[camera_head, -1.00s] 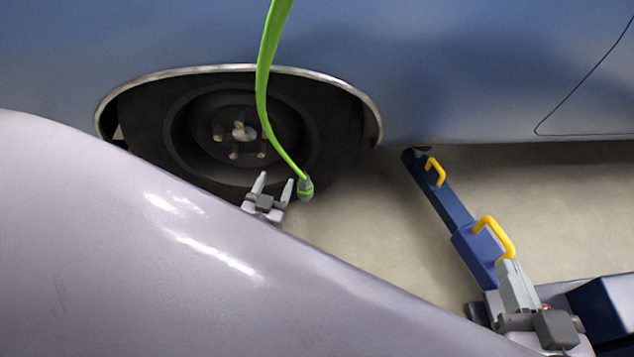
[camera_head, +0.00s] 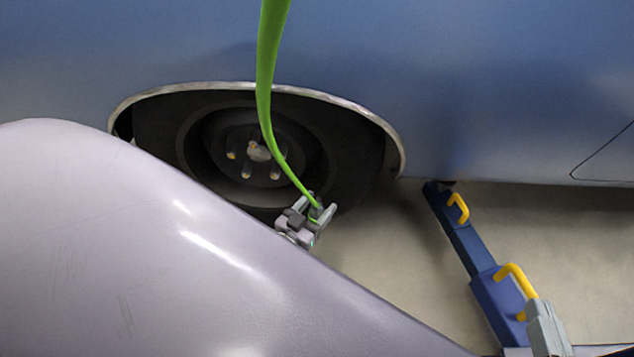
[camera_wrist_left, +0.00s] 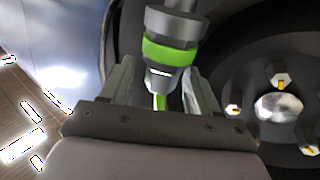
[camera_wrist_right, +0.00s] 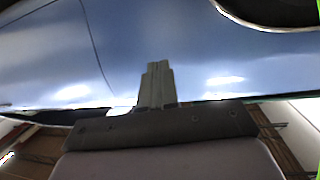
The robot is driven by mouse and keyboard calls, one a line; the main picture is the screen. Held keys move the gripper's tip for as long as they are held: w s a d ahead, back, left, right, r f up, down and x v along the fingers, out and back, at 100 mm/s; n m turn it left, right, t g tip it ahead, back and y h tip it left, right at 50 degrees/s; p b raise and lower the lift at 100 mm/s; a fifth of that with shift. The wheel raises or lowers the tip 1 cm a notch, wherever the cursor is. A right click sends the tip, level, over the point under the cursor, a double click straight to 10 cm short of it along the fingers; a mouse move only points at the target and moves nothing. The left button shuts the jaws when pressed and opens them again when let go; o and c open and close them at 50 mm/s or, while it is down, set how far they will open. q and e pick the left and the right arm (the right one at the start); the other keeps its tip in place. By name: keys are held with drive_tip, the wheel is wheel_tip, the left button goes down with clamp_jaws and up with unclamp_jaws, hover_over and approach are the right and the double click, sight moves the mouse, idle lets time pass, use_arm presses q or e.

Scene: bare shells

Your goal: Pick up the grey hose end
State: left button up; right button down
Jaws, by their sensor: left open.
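The green hose (camera_head: 264,90) hangs down in front of the wheel. Its grey hose end (camera_wrist_left: 172,24), with a green ring (camera_wrist_left: 170,54), shows large in the left wrist view. My left gripper (camera_head: 321,203) is open, with its fingers on either side of the hose end, which they partly hide in the head view. In the left wrist view, gaps show between the fingers (camera_wrist_left: 160,85) and the hose. My right gripper (camera_head: 538,308) is at the lower right, beside a yellow handle. Its fingers (camera_wrist_right: 157,68) are together with nothing seen between them.
A blue car body (camera_head: 480,80) with a dark wheel (camera_head: 185,150) stands behind the hose. A blue bar (camera_head: 455,225) with yellow handles (camera_head: 515,275) lies at the right. A large pale glossy surface (camera_head: 150,260) fills the lower left. Bare floor (camera_head: 400,270) shows between them.

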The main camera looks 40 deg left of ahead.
use_arm(q)
clamp_jaws()
